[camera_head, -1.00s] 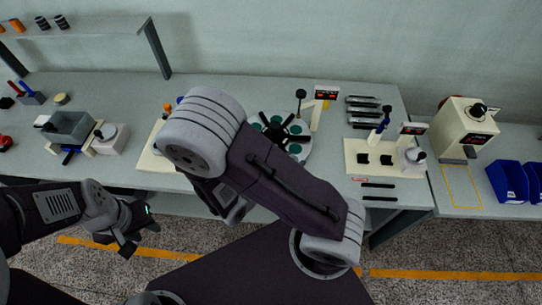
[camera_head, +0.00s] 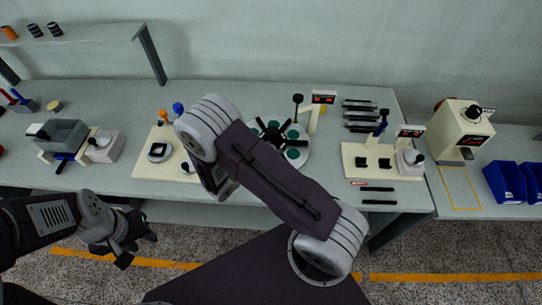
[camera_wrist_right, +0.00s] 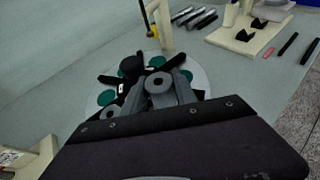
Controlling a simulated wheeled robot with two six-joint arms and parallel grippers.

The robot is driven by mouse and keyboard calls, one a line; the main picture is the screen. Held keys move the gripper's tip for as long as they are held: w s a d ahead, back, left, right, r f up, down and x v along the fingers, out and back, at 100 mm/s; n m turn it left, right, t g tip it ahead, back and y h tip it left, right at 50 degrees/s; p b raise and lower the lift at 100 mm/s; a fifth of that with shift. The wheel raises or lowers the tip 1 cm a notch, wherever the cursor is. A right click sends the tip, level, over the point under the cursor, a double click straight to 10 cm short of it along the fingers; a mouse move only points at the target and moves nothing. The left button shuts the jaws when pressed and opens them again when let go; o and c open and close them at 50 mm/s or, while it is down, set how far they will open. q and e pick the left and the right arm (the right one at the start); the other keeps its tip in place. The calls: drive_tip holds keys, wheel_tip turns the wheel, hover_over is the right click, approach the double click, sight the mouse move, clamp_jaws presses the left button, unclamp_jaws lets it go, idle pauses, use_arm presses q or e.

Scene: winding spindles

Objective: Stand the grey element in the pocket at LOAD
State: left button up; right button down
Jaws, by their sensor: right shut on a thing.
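The grey element (camera_wrist_right: 158,80), a short cylinder with a hole in its end, is in my right gripper (camera_wrist_right: 160,92) in the right wrist view. The jaws are shut on it, above or at the round turntable; I cannot tell whether it touches. The white turntable (camera_head: 303,154) has green round pockets (camera_head: 292,153) and a black spoked hub (camera_head: 273,132). In the head view my right arm hides its gripper and part of the turntable. No LOAD label is legible. My left gripper (camera_head: 138,241) is open and empty, low at left before the bench.
A cream board (camera_head: 150,171) with a black square fixture stands left of the turntable. A cream fixture (camera_head: 352,164) with black blocks and dark bars (camera_head: 360,115) are to its right.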

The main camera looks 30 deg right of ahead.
wheel_tip(320, 180, down, 3)
drive_tip(key=shift+s+f, duration=0.1)
drive_tip(key=shift+f, duration=0.3)
drive_tip(key=shift+f, duration=0.15)
drive_tip(key=c, duration=1)
unclamp_jaws()
